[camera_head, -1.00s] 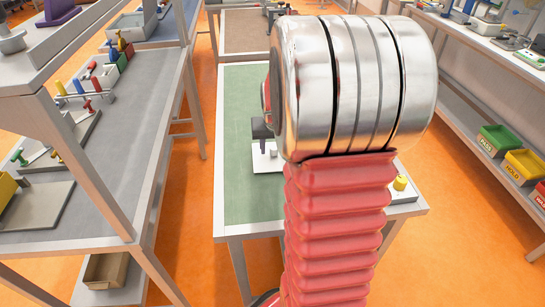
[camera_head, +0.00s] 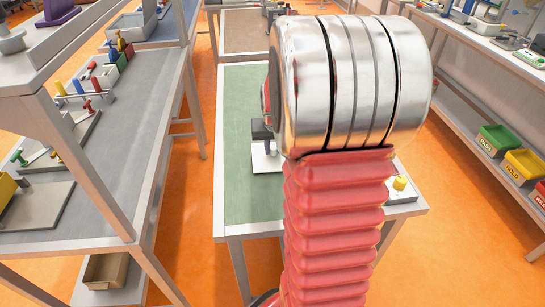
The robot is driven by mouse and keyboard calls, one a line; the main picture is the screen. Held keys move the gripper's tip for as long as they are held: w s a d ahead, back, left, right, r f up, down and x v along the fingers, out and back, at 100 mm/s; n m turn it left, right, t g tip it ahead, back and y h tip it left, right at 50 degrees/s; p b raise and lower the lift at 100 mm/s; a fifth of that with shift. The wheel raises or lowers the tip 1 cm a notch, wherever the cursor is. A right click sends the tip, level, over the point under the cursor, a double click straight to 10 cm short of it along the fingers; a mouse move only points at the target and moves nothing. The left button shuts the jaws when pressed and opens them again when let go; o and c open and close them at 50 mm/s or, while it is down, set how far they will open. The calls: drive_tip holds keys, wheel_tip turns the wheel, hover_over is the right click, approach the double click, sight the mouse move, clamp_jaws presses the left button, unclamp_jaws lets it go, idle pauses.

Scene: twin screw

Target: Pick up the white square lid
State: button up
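A flat white square piece (camera_head: 262,164) lies on the green-topped table, mostly hidden behind my arm. It may be the white square lid, but I cannot tell it from a base plate. A dark part with a short piece pointing down (camera_head: 263,132) shows just left of my arm's silver joint, over the white piece; it looks like part of my gripper. My arm hides the rest, so its fingertips, any contact with the white piece and whether they are open cannot be seen.
The green table top (camera_head: 243,110) is bare on its left side. A pale box with a yellow knob (camera_head: 400,183) stands at its right front corner. A grey bench (camera_head: 125,150) with tools stands left. Green and yellow bins (camera_head: 497,139) sit on the right shelf.

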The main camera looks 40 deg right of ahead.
sight(274, 149)
clamp_jaws()
wheel_tip(274, 149, up, 18)
idle(0.7)
idle(0.5)
